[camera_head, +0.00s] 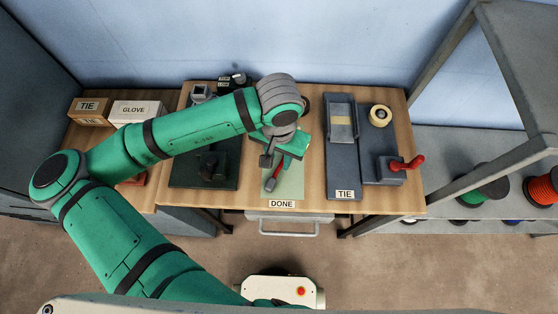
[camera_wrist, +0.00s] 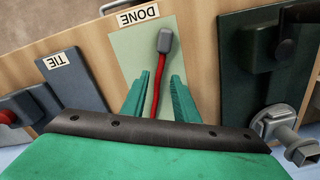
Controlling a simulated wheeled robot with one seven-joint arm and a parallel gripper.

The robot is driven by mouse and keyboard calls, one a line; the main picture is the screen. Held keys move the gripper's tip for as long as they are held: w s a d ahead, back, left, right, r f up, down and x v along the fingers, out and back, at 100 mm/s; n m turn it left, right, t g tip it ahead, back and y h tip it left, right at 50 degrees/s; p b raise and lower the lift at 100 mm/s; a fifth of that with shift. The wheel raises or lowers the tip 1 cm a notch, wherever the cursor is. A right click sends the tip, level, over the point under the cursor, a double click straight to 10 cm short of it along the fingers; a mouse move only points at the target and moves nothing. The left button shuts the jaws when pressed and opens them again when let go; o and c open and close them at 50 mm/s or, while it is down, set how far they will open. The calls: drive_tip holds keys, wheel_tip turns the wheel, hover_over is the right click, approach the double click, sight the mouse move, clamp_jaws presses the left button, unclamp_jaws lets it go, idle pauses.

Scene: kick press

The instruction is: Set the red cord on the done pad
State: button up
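The red cord (camera_head: 276,176) with a grey plug end (camera_wrist: 164,41) lies over the pale green done pad (camera_head: 294,188). In the wrist view the cord (camera_wrist: 157,88) runs between my two green fingers, with a gap on each side. The plug end points toward the DONE label (camera_head: 282,204) at the front edge. My gripper (camera_wrist: 161,76) is open above the pad (camera_wrist: 125,42), around the cord but not closed on it. The cord's far end is hidden behind my gripper.
Right of the pad stands a grey press marked TIE (camera_head: 342,150) with a red handle (camera_head: 408,163) and a tape roll (camera_head: 380,115). A dark green machine (camera_head: 185,172) stands to the left. TIE and GLOVE boxes (camera_head: 134,111) sit at the far left.

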sight(279, 167)
wheel_tip(279, 167, up, 9)
idle(0.3)
drive_tip(key=shift+f, duration=0.15)
idle(0.4)
